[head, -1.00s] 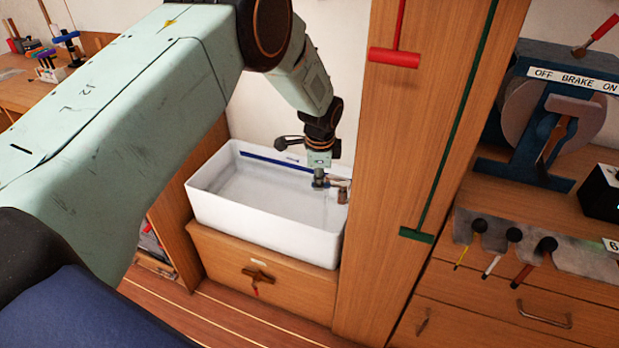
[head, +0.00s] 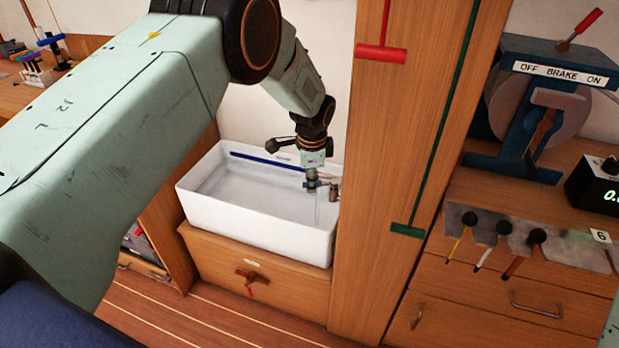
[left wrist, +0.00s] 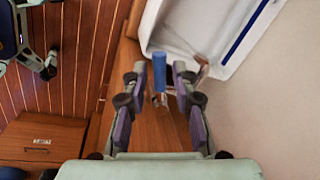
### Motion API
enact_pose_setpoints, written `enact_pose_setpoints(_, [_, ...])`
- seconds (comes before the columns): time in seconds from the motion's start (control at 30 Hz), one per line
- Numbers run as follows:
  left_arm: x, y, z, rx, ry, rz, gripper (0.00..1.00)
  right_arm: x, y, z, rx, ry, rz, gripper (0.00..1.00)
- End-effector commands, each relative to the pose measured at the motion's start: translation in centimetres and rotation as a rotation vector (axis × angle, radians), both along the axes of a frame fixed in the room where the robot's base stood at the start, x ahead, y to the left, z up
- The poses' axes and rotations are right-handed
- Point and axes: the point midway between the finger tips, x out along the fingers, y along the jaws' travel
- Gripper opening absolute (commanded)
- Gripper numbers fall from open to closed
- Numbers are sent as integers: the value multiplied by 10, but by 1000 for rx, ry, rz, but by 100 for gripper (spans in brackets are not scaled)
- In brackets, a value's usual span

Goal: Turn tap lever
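The tap (head: 334,192) stands at the right end of the white sink. Its lever shows in the left wrist view as a blue upright piece (left wrist: 159,72), with metal tap parts below it. My left gripper (head: 313,186) points down at the tap over the sink's right end. In the left wrist view my left gripper (left wrist: 159,80) is open, its two fingers on either side of the blue lever with a small gap on each side. In the head view the gripper hides part of the lever.
The white sink (head: 240,225) sits on a wooden cabinet between a left side panel and a tall wooden post (head: 385,190) close to the tap. A blue strip runs along the sink's back. A brake wheel stand (head: 530,110) and a tool rack stand to the right.

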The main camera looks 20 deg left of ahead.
Motion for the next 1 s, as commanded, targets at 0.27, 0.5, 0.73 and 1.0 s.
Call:
enact_pose_setpoints(0.27, [-1,2,0,0,1,2,37,0,0,0,0,0,0,40])
enact_pose_setpoints(0.5, [-3,1,14,0,-1,2,37,0,0,0,0,0,0,40])
enact_pose_setpoints(0.73, [-11,-3,60,1,-3,2,37,0,0,0,0,0,0,40])
enact_pose_setpoints(1.0, [-19,-7,104,0,-1,1,37,0,0,0,0,0,0,40])
